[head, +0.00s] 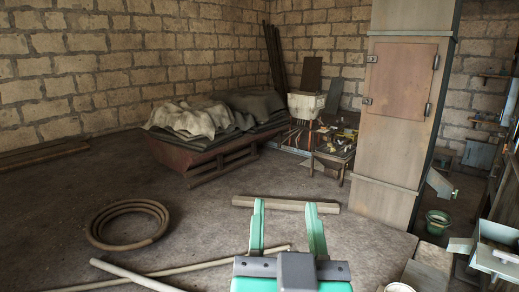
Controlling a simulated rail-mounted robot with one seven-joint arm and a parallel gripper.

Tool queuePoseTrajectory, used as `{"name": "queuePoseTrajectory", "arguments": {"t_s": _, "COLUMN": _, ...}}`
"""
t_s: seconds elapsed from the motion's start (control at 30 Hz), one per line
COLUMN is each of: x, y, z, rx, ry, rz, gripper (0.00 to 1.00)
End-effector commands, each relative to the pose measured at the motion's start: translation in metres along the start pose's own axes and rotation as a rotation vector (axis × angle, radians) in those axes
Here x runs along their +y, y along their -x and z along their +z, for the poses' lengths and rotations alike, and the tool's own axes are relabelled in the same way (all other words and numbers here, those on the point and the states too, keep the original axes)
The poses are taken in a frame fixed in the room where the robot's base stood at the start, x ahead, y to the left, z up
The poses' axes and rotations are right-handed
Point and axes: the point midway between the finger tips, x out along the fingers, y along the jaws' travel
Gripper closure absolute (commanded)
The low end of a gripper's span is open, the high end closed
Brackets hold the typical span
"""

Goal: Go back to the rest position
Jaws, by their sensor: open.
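My gripper (287,208) is at the bottom middle of the head view. Its two green fingers stand apart and point away from me. Nothing shows between the fingertips except the floor and part of a wooden beam (286,204) lying farther back. The gripper is open and empty. No engine or belt drive can be made out in this view.
A coiled hose (128,226) and pale poles (170,273) lie on the floor to the left. A tall cabinet (402,110) stands at right, with a green bucket (437,221) beyond it. A covered cart (200,150) stands at the back.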

Motion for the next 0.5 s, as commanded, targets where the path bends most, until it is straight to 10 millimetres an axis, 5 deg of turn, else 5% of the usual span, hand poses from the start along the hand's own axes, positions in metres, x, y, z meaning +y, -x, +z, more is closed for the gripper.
{"name": "queuePoseTrajectory", "arguments": {"t_s": 0.17, "x": -0.044, "y": 0.086, "z": -0.077, "rx": 0.278, "ry": 0.081, "rz": -0.065, "gripper": 0.52}}
{"name": "queuePoseTrajectory", "arguments": {"t_s": 0.2, "x": -0.047, "y": 0.072, "z": -0.111, "rx": 0.279, "ry": 0.083, "rz": -0.062, "gripper": 0.52}}
{"name": "queuePoseTrajectory", "arguments": {"t_s": 0.5, "x": -0.058, "y": 0.03, "z": -0.224, "rx": 0.268, "ry": 0.062, "rz": -0.068, "gripper": 0.52}}
